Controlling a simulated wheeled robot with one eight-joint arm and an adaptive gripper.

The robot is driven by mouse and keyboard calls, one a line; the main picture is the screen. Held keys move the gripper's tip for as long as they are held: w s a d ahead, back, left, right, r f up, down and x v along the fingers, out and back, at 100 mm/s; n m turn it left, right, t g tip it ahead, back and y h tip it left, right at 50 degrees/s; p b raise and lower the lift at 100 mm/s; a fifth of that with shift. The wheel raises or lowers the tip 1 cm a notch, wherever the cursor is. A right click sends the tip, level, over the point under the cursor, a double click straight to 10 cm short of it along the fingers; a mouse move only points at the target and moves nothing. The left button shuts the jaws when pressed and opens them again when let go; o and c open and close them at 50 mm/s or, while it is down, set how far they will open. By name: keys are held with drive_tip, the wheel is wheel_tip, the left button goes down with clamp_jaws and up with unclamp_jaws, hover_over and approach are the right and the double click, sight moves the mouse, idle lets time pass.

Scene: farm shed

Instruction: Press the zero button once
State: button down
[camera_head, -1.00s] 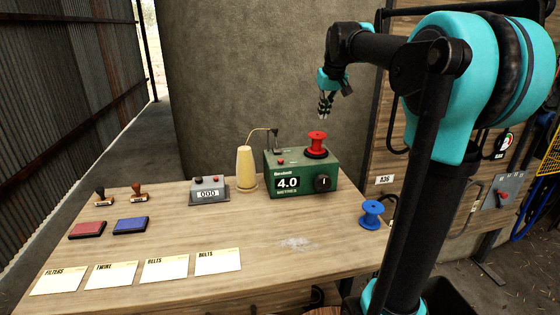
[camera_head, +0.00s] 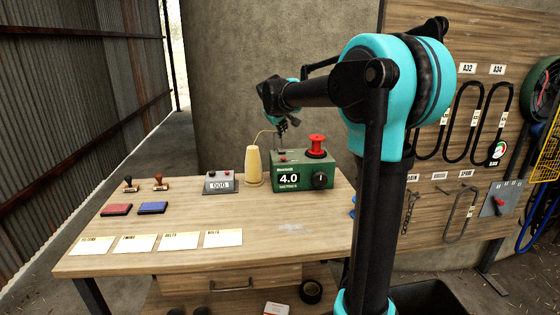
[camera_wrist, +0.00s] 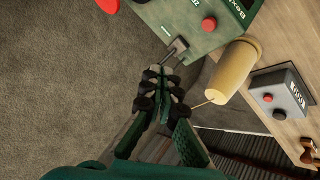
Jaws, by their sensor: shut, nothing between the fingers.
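A green box (camera_head: 287,168) with a "4.0 METRES" display and a black knob stands at the back of the bench. A small red button (camera_head: 282,157) is on its top left; it also shows in the wrist view (camera_wrist: 209,24). A grey counter (camera_head: 219,182) reading "000" stands farther left, with a red button visible on it in the wrist view (camera_wrist: 267,98).
A cream twine cone (camera_head: 253,167) stands between counter and green box, with strand and dark guide (camera_wrist: 177,47) near my fingers. Stamps, ink pads (camera_head: 116,210) and cards (camera_head: 138,244) lie left. The bench's front middle is clear.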

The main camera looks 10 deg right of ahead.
sight(283, 159)
drive_tip(key=shift+f, duration=0.1)
drive_tip(key=shift+f, duration=4.3)
drive_tip(key=shift+f, duration=0.15)
drive_tip(key=shift+f, duration=0.25)
drive_tip(key=shift+f, duration=0.5)
drive_tip(key=shift+r, duration=0.9)
drive_tip(key=shift+r, duration=0.1)
drive_tip(key=shift+r, duration=2.45)
